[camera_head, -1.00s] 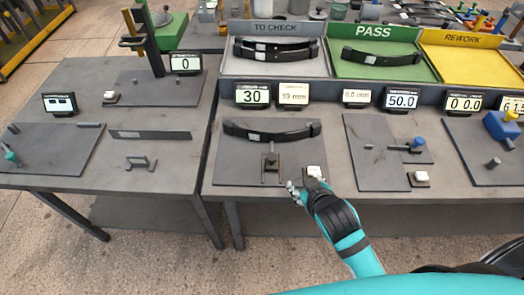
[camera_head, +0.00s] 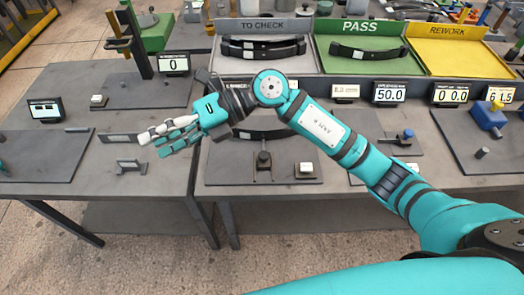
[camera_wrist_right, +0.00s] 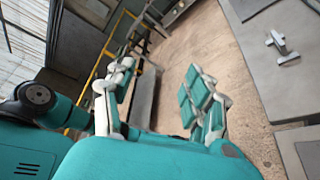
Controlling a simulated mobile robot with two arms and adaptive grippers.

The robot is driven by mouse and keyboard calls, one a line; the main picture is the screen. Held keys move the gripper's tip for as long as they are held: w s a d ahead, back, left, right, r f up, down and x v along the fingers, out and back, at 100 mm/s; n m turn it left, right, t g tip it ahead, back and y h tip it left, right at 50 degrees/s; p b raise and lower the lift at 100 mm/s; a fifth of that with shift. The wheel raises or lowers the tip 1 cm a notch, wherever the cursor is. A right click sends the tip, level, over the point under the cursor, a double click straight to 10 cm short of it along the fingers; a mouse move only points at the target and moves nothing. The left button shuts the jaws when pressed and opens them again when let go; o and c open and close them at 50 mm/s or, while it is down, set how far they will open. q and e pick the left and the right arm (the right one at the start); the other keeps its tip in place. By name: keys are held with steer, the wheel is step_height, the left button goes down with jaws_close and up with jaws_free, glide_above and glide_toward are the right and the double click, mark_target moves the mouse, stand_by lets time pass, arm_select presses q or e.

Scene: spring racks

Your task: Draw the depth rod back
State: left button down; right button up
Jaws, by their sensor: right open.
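My right gripper (camera_head: 157,143) is open and empty. It points left over the left table, above the small grey handled fixture (camera_head: 130,166) and near the right end of a flat grey bar (camera_head: 118,138). In the right wrist view its fingers are apart (camera_wrist_right: 160,88), with nothing between them; a small grey T-shaped piece (camera_wrist_right: 281,47) lies off to the right. I cannot tell for sure which part is the depth rod. A short grey rod (camera_head: 78,129) lies at the left plate's edge, and a blue-knobbed rod (camera_head: 405,136) is on the right table. My left gripper is not in view.
My right arm crosses the right table and hides part of a dark curved spring (camera_head: 265,135) and some displays. A clamp with a black knob (camera_head: 263,159) and a white button (camera_head: 306,169) stand in front. Trays for check, PASS (camera_head: 395,68) and REWORK stand behind.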

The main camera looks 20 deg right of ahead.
steer(key=w+d+f+n+h, duration=0.1)
steer(key=w+d+f+h, duration=0.1)
steer(key=d+f+h, duration=0.15)
steer(key=m+t+h, duration=0.1)
steer(key=t+h, duration=0.1)
steer(key=h, duration=1)
glide_above(263, 154)
step_height(263, 154, down, 2)
step_height(263, 154, down, 17)
steer(key=p, duration=0.4)
steer(key=shift+d+f, duration=0.1)
steer(key=shift+f, duration=0.1)
jaws_close()
